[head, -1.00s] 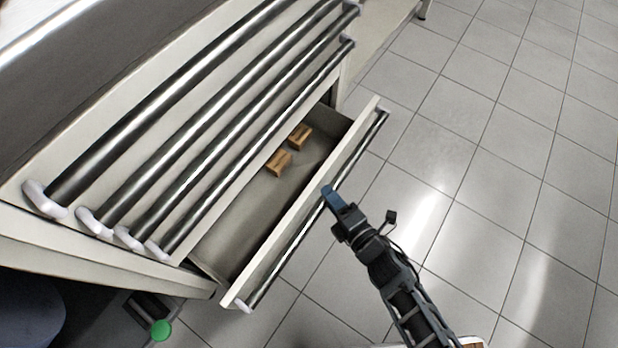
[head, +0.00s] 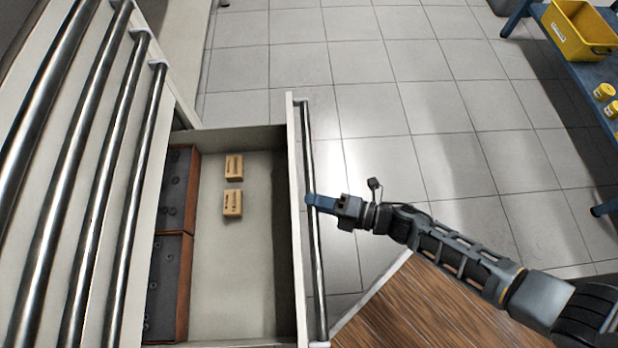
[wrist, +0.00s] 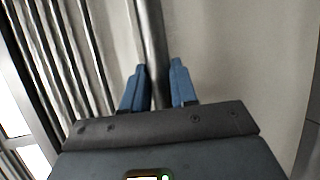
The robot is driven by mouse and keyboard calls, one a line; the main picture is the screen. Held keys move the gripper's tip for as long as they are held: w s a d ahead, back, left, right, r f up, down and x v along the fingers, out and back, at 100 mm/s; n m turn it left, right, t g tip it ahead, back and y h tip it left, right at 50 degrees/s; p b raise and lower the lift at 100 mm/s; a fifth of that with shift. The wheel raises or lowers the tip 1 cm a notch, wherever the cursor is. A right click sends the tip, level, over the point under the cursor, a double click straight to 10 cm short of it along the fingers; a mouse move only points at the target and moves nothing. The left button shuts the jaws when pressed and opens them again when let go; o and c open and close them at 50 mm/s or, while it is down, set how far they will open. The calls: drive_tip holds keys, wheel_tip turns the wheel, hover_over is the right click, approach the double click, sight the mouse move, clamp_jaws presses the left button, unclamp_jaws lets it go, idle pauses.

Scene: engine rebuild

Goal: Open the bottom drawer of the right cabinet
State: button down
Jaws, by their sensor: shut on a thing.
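The cabinet (head: 178,85) stands at the left of the head view, with several long metal bar handles on its drawer fronts. Its bottom drawer (head: 262,290) is pulled well out, and its inside shows. My gripper (head: 318,202) is shut on the drawer's bar handle (head: 318,262), near the middle of its length. In the wrist view the handle (wrist: 152,45) runs between the two blue fingers (wrist: 158,88).
Two small tan boxes (head: 233,203) and brown-edged trays with small parts (head: 170,275) lie in the drawer. A wooden surface (head: 430,310) is at the lower right. A blue bench (head: 590,75) with a yellow bin (head: 577,35) stands at the far right. Tiled floor between is clear.

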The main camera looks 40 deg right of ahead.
drive_tip(key=shift+s+d, duration=0.1)
drive_tip(key=shift+d, duration=0.05)
drive_tip(key=c, duration=0.9)
unclamp_jaws()
drive_tip(key=shift+p+v, duration=0.45)
drive_tip(key=shift+v, duration=3.45)
drive_tip(key=s+a+r+m+h, duration=0.1)
drive_tip(key=s+r+m+h, duration=0.25)
drive_tip(key=r+m, duration=0.6)
drive_tip(key=s+a+r+m+h, duration=0.15)
drive_tip(key=s+r+m, duration=0.45)
drive_tip(key=r, duration=0.6)
drive_tip(key=s+a+r+m+h, duration=0.1)
drive_tip(key=s+r+m+h, duration=0.25)
drive_tip(key=r+m, duration=0.65)
drive_tip(key=shift+n+t+y, duration=0.35)
drive_tip(key=shift+n+t, duration=0.05)
drive_tip(key=shift+n, duration=0.05)
wheel_tip(320, 180, up, 19)
drive_tip(key=p, duration=1.9)
drive_tip(key=shift+d, duration=0.15)
